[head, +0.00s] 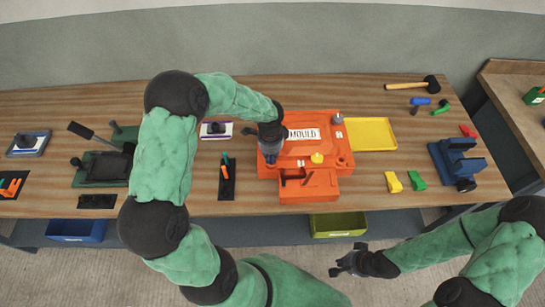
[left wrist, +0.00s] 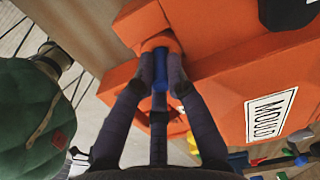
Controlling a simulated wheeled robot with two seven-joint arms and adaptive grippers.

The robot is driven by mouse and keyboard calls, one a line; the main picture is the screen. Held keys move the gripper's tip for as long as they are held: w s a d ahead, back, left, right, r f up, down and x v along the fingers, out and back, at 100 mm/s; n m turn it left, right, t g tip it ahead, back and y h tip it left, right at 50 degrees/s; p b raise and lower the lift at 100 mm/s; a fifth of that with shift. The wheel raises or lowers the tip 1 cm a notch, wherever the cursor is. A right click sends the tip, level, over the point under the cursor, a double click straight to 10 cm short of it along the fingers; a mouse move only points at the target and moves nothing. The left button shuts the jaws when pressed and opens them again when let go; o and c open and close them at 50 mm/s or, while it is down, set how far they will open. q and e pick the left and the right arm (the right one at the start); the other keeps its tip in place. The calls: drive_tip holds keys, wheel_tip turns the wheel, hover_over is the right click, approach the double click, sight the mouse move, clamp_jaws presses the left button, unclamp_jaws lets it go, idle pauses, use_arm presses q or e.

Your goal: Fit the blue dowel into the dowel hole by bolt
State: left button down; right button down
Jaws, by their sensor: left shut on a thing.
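The orange mould (head: 290,170) with its MOULD label lies on the bench. In the left wrist view my left gripper (left wrist: 160,58) is shut on the blue dowel (left wrist: 159,80), which shows between the fingers. A round orange boss (left wrist: 160,42) on the mould (left wrist: 215,65) is right at the fingertips. The dowel's tip and the hole are hidden, so I cannot tell whether the dowel is in it. A dark cylinder (left wrist: 287,10), possibly a bolt, stands nearby. My right gripper (head: 348,260) is open and empty before the bench.
A yellow tray (head: 370,133) lies right of the mould, with a mallet (head: 415,84) behind it. Yellow and green blocks (head: 405,182) and a blue vise (head: 458,162) are further right. A black mat with tools (head: 227,177) lies to the left.

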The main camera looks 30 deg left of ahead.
use_arm(q)
drive_tip(key=c, duration=1.3)
unclamp_jaws()
drive_tip(key=shift+w+f, duration=0.1)
drive_tip(key=shift+o, duration=0.2)
wheel_tip(320, 180, up, 12)
drive_tip(key=p, duration=0.1)
